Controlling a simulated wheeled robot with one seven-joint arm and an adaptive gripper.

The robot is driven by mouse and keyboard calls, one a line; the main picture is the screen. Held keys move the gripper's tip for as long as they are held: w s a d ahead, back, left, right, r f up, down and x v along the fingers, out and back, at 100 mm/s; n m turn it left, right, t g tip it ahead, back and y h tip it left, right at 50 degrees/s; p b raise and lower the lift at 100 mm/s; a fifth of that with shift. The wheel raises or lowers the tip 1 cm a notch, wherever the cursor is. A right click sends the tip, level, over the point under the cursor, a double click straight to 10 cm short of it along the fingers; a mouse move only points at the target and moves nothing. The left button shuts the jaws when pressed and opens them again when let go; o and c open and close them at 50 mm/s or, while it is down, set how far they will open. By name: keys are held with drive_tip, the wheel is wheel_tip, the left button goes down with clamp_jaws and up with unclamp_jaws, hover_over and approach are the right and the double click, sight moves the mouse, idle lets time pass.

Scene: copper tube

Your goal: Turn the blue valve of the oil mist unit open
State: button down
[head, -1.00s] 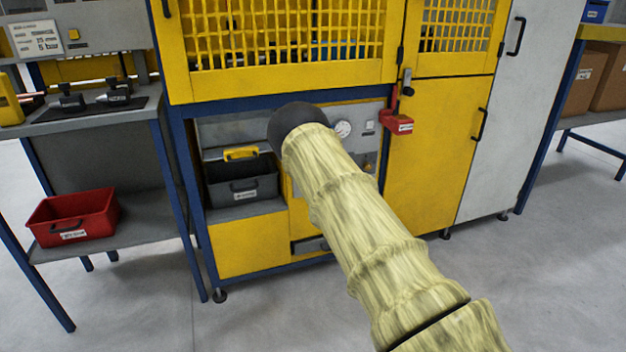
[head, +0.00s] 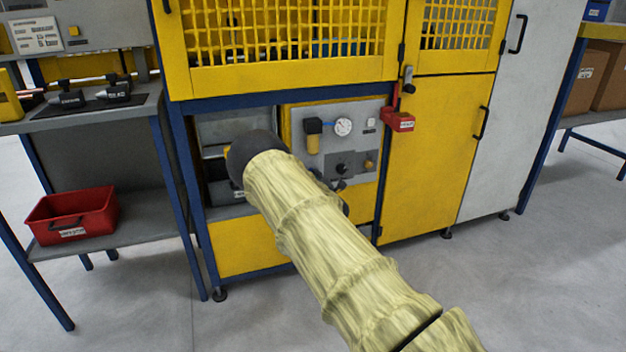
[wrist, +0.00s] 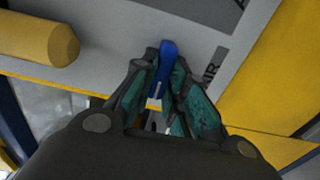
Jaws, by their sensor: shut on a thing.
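The blue valve's lever (wrist: 167,58) stands between the fingertips of my gripper (wrist: 158,80) in the wrist view. The fingers, with teal pads, are closed on it, and the lever's upper end sticks out past them. It sits at a grey panel (wrist: 110,60) with dark lettering to its right, partly cut off. The valve's body is mostly hidden by the fingers. In the head view my arm covers the gripper and the valve. The unit's grey panel (head: 362,112) shows right of my wrist, with a round gauge (head: 343,126) and an amber-bowled filter (head: 313,142).
A yellow cylinder (wrist: 40,38) is close on the left in the wrist view. A red padlock-like block (head: 398,122) hangs at the cabinet's right post. A yellow mesh guard (head: 285,80) is above. A red bin (head: 75,215) sits on the left bench's shelf.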

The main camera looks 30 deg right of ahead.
drive_tip(key=shift+f, duration=0.15)
idle(0.3)
drive_tip(key=c, duration=1.4)
unclamp_jaws()
drive_tip(key=shift+c, duration=0.2)
drive_tip(key=shift+s, duration=0.1)
drive_tip(key=v, duration=1.2)
